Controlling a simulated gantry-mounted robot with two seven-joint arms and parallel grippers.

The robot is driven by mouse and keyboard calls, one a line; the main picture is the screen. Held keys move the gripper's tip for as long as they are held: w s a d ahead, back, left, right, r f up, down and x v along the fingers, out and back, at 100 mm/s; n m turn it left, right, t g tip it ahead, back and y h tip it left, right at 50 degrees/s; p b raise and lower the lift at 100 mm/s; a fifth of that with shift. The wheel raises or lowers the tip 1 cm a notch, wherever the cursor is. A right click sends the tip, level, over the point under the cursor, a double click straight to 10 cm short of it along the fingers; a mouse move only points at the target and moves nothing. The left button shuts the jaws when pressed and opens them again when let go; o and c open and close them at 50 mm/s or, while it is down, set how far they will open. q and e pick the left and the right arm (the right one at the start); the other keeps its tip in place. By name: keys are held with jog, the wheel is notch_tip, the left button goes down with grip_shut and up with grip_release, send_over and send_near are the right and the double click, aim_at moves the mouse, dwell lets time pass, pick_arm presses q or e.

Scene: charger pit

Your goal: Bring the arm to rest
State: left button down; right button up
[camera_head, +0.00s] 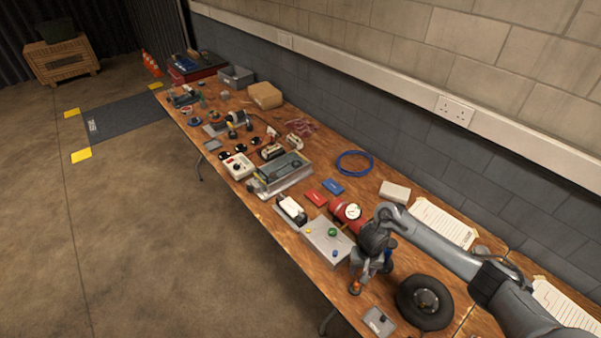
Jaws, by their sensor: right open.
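My right arm (445,258) comes in from the right, over the near end of the long wooden workbench (262,215). My right gripper (369,280) points down above the bench, between a grey box (322,248) with coloured buttons and a black wheel (425,302). Its jaws are open, and I see nothing held in them. The arm partly hides the bench top and a red round item with a white dial (352,212). My left gripper is not in view.
Several tools and devices crowd the bench, among them a blue cable coil (354,163), a grey charger-like unit (284,172) and paper sheets (443,222). A brick wall (440,125) runs along the back.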

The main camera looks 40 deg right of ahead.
jog(key=s+a+f+g+y, duration=0.2)
jog(key=s+a+f, duration=0.6)
jog(key=s+a, duration=0.3)
jog(key=s+a+f+t+y, duration=0.1)
jog(key=s+a+f, duration=0.15)
jog(key=a, duration=0.95)
jog(key=a+r+n+t, duration=0.2)
jog(key=a+r+t, duration=0.1)
jog(key=a+r, duration=0.5)
pick_arm(q)
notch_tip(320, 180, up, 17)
jog(key=p, duration=1.6)
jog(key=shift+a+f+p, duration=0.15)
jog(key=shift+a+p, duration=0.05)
jog(key=shift+p, duration=0.15)
pick_arm(e)
jog(key=d+r+n+h, duration=0.1)
jog(key=d+r+n, duration=0.1)
jog(key=r, duration=0.8)
jog(key=w+d+r+n+t+h, duration=0.1)
jog(key=r+n, duration=0.3)
jog(key=r, duration=0.7)
jog(key=d+r+n, duration=0.3)
jog(key=r, duration=0.8)
jog(key=shift+w+d+t+h, duration=0.2)
jog(key=shift+w+t+h, duration=0.1)
jog(key=shift+h, duration=0.1)
